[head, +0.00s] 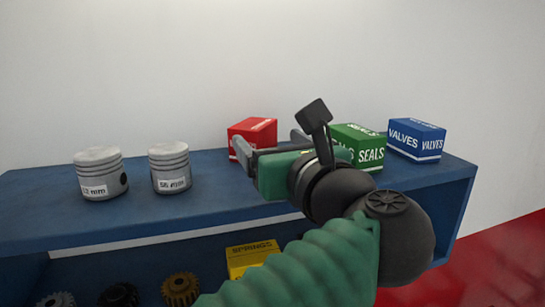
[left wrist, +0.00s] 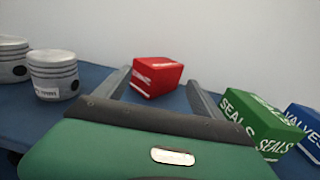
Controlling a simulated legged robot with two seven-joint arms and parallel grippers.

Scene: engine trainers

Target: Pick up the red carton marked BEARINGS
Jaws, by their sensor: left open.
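A red carton (head: 253,132) stands on the blue shelf top, toward the back. Its lettering is too small or covered to read in the head view. In the left wrist view the red carton (left wrist: 157,76) lies ahead, between the lines of the two fingers. My left gripper (head: 268,145) is open and empty, in front of the carton, its fingers pointing at it; they also show in the left wrist view (left wrist: 158,90). One finger hides part of the carton in the head view. I cannot tell if either finger touches it. My right gripper is not in view.
A green SEALS carton (head: 360,146) and a blue VALVES carton (head: 417,139) stand to the right. Two pistons (head: 100,173) (head: 170,167) stand left on the blue shelf (head: 225,196). Below are a yellow SPRINGS carton (head: 250,257) and several gears (head: 181,289). A white wall is behind.

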